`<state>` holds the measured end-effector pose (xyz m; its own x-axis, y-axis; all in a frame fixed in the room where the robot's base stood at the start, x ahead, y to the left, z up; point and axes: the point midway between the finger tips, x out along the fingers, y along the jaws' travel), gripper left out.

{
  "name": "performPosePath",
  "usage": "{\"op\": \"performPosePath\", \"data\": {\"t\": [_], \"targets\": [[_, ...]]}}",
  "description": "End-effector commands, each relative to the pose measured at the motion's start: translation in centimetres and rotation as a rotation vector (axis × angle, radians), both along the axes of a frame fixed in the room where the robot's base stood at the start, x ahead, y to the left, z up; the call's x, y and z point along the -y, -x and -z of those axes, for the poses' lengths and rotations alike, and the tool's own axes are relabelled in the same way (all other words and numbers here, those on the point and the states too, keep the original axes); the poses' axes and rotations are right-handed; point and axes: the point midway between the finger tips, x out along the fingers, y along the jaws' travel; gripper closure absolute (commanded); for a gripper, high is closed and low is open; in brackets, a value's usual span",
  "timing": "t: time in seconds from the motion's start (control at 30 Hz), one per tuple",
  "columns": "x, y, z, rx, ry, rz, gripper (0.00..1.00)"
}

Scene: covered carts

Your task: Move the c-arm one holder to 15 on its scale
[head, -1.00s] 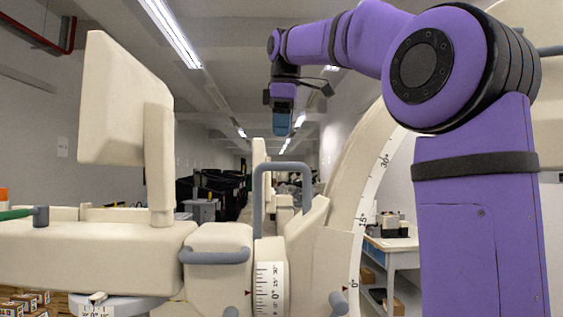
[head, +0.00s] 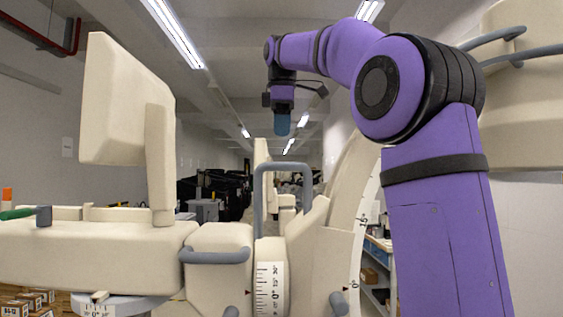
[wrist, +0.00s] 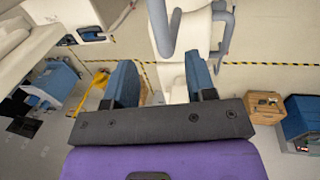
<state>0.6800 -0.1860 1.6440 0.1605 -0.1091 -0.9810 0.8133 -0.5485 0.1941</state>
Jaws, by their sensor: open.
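The cream c-arm (head: 345,205) has a curved arc with a degree scale (head: 361,230). The 0° and 15° marks show; the upper arc is hidden behind my arm. A red pointer (head: 346,290) sits close to the 0° mark. A cream block (head: 307,232) with a grey loop handle (head: 280,166) stands left of the arc; I cannot tell whether this is the holder. My gripper (head: 283,126) is open and empty, pointing down above the loop handle, apart from it. In the wrist view its blue fingers (wrist: 162,80) are spread, with a grey handle (wrist: 158,28) beyond them.
A second scale (head: 269,290) with a red pointer shows at the bottom, near 0. A grey bar handle (head: 214,257) is left of it. A cream monitor (head: 125,105) stands at left. A wooden box (wrist: 265,107) lies on the floor at right in the wrist view.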

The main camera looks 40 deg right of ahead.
Motion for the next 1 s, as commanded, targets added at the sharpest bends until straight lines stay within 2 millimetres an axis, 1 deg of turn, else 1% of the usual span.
{"op": "performPosePath", "data": {"t": [0.8,1.0], "targets": [[0.7,-1.0,6.6,0.0,0.0,0.001,0.49],[0.9,-1.2,7.8,0.001,0.0,0.001,0.49]]}}
